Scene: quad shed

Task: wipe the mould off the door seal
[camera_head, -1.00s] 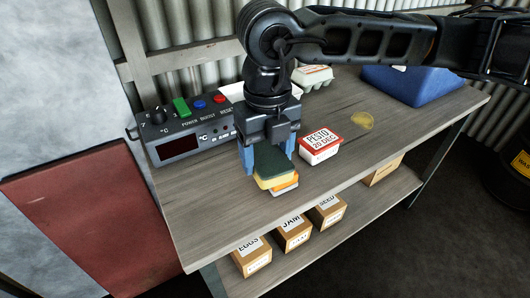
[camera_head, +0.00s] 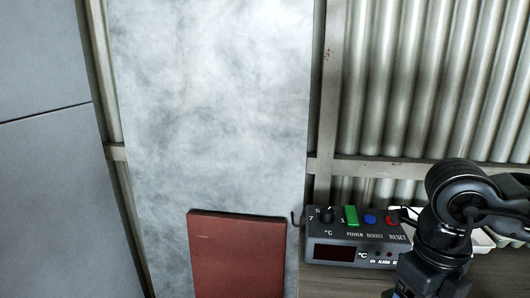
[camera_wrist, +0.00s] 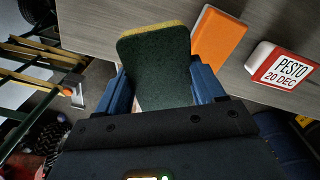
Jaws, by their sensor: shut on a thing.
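My gripper (camera_wrist: 162,88) is shut on a sponge (camera_wrist: 158,60) with a dark green scouring face and a yellow body, held between its blue fingers in the wrist view. In the head view my gripper is at the lower right, mostly cut off by the bottom edge, and the sponge is out of that picture. A flat grey panel with a dark horizontal seam (camera_head: 45,115) stands at the far left of the head view. I cannot tell a door seal or any mould in either view.
A control box (camera_head: 355,240) with a dial and coloured buttons sits on the bench (camera_head: 318,285). A red-brown board (camera_head: 238,255) stands before a mottled pale panel (camera_head: 210,110). An orange block (camera_wrist: 218,38) and a pesto tub (camera_wrist: 280,65) lie on the bench.

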